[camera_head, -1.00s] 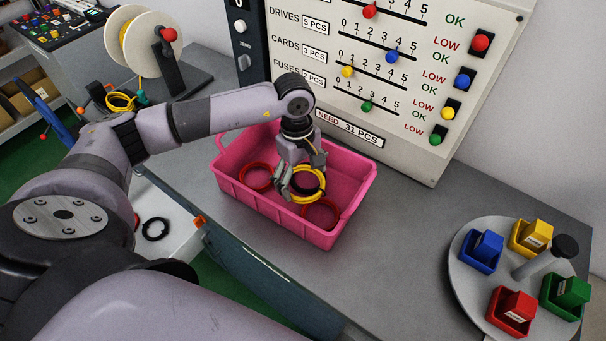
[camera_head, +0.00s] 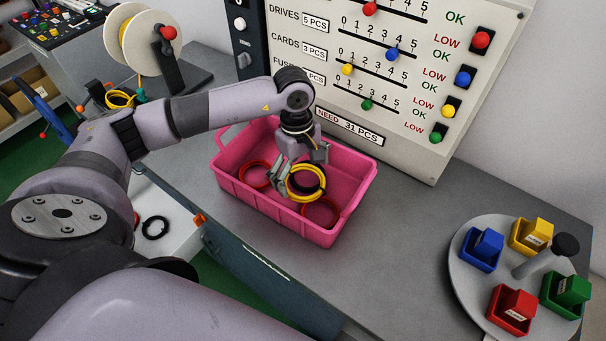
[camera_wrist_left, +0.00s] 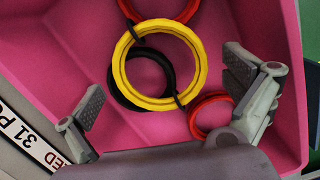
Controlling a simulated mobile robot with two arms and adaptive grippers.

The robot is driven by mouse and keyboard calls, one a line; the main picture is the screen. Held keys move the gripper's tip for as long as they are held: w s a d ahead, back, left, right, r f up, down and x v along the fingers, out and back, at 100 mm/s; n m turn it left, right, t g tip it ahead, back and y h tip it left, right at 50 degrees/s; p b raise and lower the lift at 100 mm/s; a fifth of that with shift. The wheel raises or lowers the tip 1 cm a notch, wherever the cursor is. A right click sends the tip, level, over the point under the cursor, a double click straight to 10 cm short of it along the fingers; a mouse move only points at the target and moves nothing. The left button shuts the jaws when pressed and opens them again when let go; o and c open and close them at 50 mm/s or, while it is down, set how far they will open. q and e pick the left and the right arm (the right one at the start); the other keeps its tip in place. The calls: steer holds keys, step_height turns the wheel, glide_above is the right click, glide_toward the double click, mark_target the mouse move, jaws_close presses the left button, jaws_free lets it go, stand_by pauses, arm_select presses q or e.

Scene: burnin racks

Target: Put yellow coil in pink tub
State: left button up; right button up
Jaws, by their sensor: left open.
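The yellow coil (camera_head: 305,182) is inside the pink tub (camera_head: 350,205), with dark ties around its ring. In the left wrist view the yellow coil (camera_wrist_left: 160,101) overlaps a black coil (camera_wrist_left: 124,88) and lies beside red coils. My left gripper (camera_head: 298,172) is over the tub, its fingers pointing down and spread apart. In the left wrist view the open left gripper (camera_wrist_left: 165,100) has a finger at each side, and neither touches the yellow coil there. My right gripper is not in view.
Two red coils (camera_head: 256,174) are in the tub. A panel with sliders (camera_head: 395,150) stands behind it. A turntable (camera_head: 480,290) with small coloured bins is at the right. Another yellow coil (camera_head: 120,99) hangs at the left, near a cable reel. Bare bench lies right of the tub.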

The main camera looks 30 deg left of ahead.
arm_select(q)
step_height(320, 180, up, 11)
steer(key=a+b, duration=0.1)
steer(key=b, duration=0.2)
steer(key=shift+w+a, duration=0.15)
steer(key=shift+w, duration=0.1)
steer(key=shift+r, duration=0.1)
